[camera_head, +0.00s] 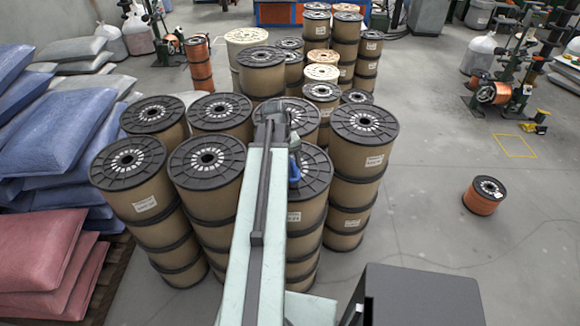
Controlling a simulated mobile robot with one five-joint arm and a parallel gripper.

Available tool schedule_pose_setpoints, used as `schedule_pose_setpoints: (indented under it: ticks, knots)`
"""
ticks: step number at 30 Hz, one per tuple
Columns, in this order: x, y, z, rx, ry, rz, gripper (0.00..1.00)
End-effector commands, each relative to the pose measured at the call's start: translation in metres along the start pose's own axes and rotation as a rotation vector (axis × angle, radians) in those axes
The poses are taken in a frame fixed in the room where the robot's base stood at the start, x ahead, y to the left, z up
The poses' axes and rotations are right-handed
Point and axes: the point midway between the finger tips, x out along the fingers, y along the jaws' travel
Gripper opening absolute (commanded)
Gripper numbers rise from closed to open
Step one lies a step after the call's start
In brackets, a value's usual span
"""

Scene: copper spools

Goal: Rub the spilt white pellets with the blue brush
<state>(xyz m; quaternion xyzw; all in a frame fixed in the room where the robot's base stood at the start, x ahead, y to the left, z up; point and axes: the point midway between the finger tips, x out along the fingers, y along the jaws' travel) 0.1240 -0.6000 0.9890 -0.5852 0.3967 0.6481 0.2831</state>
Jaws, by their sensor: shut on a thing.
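My pale green arm reaches up the middle of the view, over the spools. My gripper (295,158), mostly hidden behind the arm's far end, is shut on a small blue thing, which looks like the blue brush (294,174). The brush is over the black top of a spool (316,166); I cannot tell whether it touches it. I cannot make out any spilt white pellets; the white marks ringed on the spool tops look like part of the spools.
Stacked brown spools (208,165) crowd around my arm. Blue sacks (70,130) and red sacks (45,270) are piled at the left. A copper spool (484,195) stands alone on the floor at the right. The grey floor (430,160) between is clear.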

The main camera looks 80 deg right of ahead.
Motion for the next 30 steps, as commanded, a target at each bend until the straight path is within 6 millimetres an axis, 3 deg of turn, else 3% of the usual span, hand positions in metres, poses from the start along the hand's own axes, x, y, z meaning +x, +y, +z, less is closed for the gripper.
schedule_pose_setpoints:
  ticks: [15, 25, 30]
  knots:
    - [-0.059, 0.011, 0.0, 0.0, 0.0, 0.0, 0.14]
    - [-0.059, 0.011, 0.0, 0.0, 0.0, 0.0, 0.14]
    - [-0.073, 0.014, 0.0, 0.0, 0.0, 0.0, 0.14]
